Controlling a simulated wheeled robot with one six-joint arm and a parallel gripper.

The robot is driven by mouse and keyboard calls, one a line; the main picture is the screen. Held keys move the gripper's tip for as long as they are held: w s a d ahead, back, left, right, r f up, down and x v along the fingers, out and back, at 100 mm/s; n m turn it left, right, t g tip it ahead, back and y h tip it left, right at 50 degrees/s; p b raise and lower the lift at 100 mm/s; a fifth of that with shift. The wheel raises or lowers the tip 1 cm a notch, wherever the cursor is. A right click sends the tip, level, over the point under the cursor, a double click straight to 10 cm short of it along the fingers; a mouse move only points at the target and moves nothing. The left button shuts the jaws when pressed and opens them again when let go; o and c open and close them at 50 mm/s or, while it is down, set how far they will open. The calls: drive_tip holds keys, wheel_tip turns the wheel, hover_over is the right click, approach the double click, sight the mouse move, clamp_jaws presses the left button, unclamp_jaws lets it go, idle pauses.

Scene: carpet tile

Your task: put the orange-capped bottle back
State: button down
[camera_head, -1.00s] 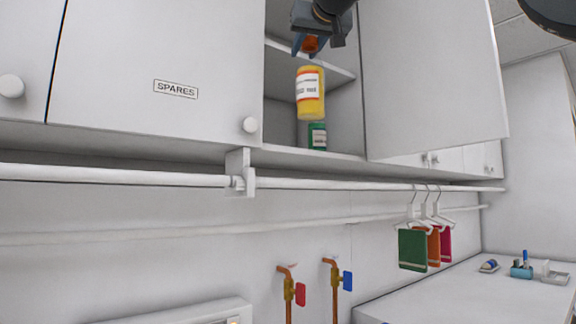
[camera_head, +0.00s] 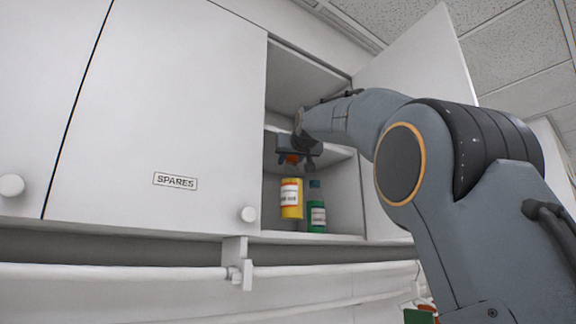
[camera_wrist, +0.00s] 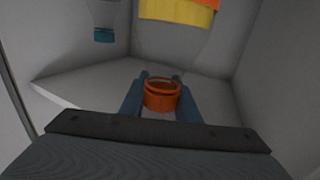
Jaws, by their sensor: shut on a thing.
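The bottle with the orange cap (camera_head: 292,158) has a yellow body (camera_head: 291,198) with a white, red-edged label. My gripper (camera_head: 295,161) is shut on its cap, and the bottle hangs upright inside the open cabinet. Its base looks a little above the cabinet floor. In the wrist view the orange cap (camera_wrist: 161,95) sits between my blue fingers, with part of the yellow body (camera_wrist: 180,10) at the top edge. The part between cap and yellow body is hard to make out. A green bottle (camera_head: 316,216) with a teal cap (camera_wrist: 104,35) stands just right of it.
A shelf (camera_head: 338,152) crosses the cabinet above the bottles. The open cabinet door (camera_head: 425,65) is on the right, behind my arm. A closed door marked SPARES (camera_head: 175,181) is on the left. A white rail (camera_head: 120,272) runs below.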

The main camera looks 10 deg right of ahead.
sight(294, 164)
drive_tip(key=shift+w+f+p, duration=1)
drive_tip(key=shift+w+f, duration=0.45)
drive_tip(key=shift+f, duration=0.35)
drive_tip(key=c, duration=1.3)
unclamp_jaws()
drive_tip(key=shift+f, duration=0.1)
drive_tip(key=shift+c, duration=0.2)
drive_tip(key=s+b, duration=0.5)
drive_tip(key=s, duration=0.7)
drive_tip(key=shift+b, duration=0.4)
